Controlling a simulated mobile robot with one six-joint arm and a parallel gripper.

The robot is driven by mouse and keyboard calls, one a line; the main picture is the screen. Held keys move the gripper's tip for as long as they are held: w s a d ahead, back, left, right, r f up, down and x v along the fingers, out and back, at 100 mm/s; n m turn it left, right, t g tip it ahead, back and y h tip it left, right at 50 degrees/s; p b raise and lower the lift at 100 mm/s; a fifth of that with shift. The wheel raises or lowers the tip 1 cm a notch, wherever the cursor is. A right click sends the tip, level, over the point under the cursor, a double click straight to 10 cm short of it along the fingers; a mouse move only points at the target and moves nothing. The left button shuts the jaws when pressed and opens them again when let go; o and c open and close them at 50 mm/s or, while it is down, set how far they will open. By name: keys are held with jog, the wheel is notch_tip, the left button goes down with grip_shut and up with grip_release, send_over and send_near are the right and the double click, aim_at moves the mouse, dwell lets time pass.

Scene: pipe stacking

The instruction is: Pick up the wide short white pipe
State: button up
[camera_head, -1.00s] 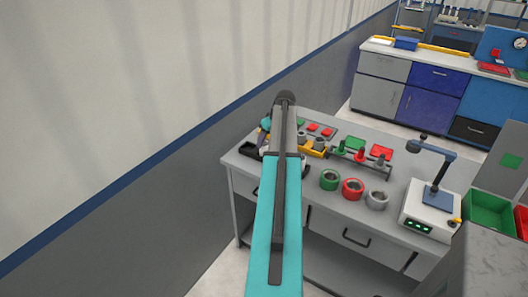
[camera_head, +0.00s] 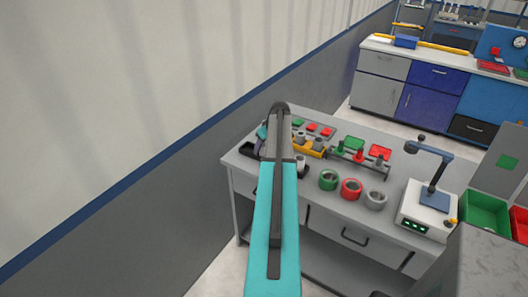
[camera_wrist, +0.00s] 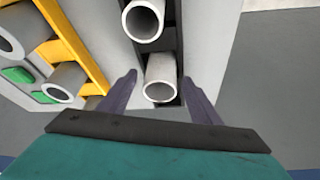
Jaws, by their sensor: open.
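In the wrist view, two white pipes stand in a black holder (camera_wrist: 174,42). The nearer white pipe (camera_wrist: 161,82) shows its open round end between the fingers of my gripper (camera_wrist: 160,80). The other white pipe (camera_wrist: 144,20) stands just beyond it, ahead of the fingertips. My gripper is open, with one finger on each side of the nearer pipe; I see no clear contact. I cannot tell from these views which pipe is wide and short.
A yellow rack (camera_wrist: 72,45) with grey pipes and green pieces lies left of the fingers. On the table (camera_head: 240,163) stand a green ring (camera_head: 329,180), a red ring (camera_head: 351,189) and a grey ring (camera_head: 376,199). A white device (camera_head: 428,213) stands at right.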

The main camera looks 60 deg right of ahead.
jog(key=c, duration=1.1)
jog(key=shift+r, duration=0.2)
jog(key=shift+r+b, duration=1)
jog(key=shift+r, duration=0.5)
jog(key=s+a+b, duration=0.1)
jog(key=s+a, duration=0.2)
jog(key=a, duration=0.1)
jog(key=s+a+r+b, duration=0.1)
jog(key=s+a+b, duration=0.1)
jog(key=s+a, duration=0.1)
jog(key=s+a+b, duration=0.1)
jog(key=s+a, duration=0.2)
jog(key=a, duration=0.2)
jog(key=shift+s+a+r, duration=0.3)
jog(key=shift+s+a, duration=0.05)
jog(key=shift+s, duration=0.05)
